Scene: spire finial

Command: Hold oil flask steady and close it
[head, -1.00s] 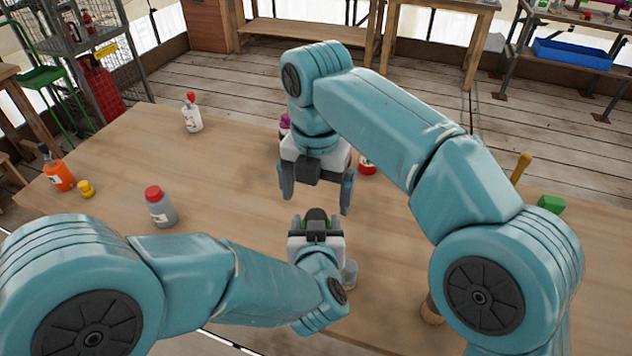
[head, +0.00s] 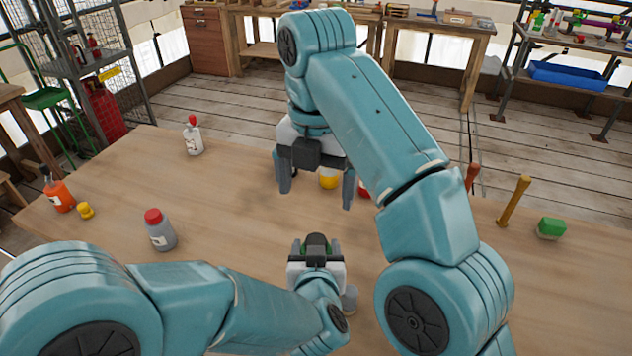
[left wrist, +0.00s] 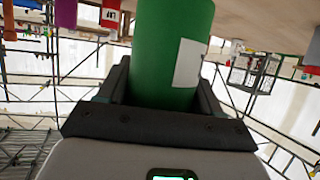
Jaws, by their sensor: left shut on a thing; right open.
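My left gripper (head: 316,257) is shut on a green flask, which fills the space between its fingers in the left wrist view (left wrist: 166,50). The flask has a pale label on its side. In the head view only a little green and a dark top show at the left gripper; whether the flask is closed I cannot tell. My right gripper (head: 315,197) is open, fingers pointing down, above and beyond the left gripper. A yellow round thing (head: 328,181) shows between its fingers, apparently behind it; I cannot tell what it belongs to.
On the left of the table (head: 120,180) stand a grey bottle with a red cap (head: 160,232), a white bottle with a red tip (head: 193,138), an orange bottle (head: 59,193) and a small yellow piece (head: 85,211).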

